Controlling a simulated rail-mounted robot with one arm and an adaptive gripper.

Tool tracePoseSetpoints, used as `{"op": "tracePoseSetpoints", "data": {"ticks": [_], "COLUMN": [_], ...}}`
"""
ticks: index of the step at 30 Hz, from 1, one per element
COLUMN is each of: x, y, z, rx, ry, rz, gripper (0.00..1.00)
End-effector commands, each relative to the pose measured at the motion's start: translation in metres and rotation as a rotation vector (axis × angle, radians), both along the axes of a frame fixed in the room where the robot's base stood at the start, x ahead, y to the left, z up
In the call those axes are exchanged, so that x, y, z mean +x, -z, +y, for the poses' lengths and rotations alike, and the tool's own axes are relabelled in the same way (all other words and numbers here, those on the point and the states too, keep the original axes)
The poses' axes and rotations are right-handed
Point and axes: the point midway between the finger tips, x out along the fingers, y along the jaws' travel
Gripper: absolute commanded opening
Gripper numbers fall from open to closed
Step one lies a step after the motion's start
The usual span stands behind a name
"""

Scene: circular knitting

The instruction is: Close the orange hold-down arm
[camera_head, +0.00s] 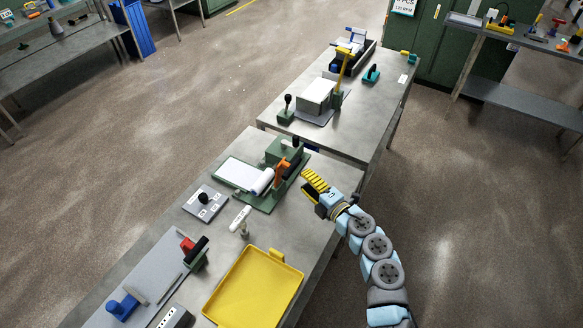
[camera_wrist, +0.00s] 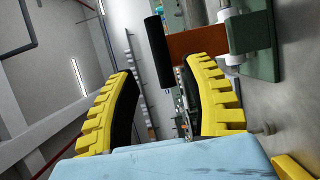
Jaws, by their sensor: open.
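The orange hold-down arm (camera_head: 282,170) stands on a green fixture (camera_head: 265,203) on the near table, beside a white roll (camera_head: 262,181). It appears raised and tilted. In the wrist view the orange arm (camera_wrist: 195,46) carries a black cylindrical handle (camera_wrist: 158,52) at one end; its other end meets a green mount with white parts. My gripper (camera_head: 312,184) is just right of the fixture in the head view. In the wrist view my gripper (camera_wrist: 162,68) has its yellow fingers spread wide, and the black handle shows across the gap near the fingertips. Contact cannot be told.
A yellow tray (camera_head: 253,292) lies at the front of the near table. A white handled tool (camera_head: 240,219) and a grey plate with a black knob (camera_head: 204,202) are left of my gripper. A second table (camera_head: 370,125) with other fixtures stands behind. Floor to the right is clear.

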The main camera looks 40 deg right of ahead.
Motion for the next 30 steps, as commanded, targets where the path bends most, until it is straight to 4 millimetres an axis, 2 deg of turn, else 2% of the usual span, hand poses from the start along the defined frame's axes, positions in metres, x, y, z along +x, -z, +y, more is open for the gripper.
{"op": "tracePoseSetpoints", "data": {"ticks": [3,15,21,30], "x": [0.017,0.06,0.071,0.074], "y": [0.0,0.002,0.004,0.004], "z": [0.0,-0.004,-0.004,-0.004], "rx": [0.003,0.0,0.001,0.001], "ry": [-0.002,0.0,-0.002,-0.002], "rz": [-0.002,-0.003,-0.001,0.001], "gripper": [0.5,0.5,0.5,0.5]}}
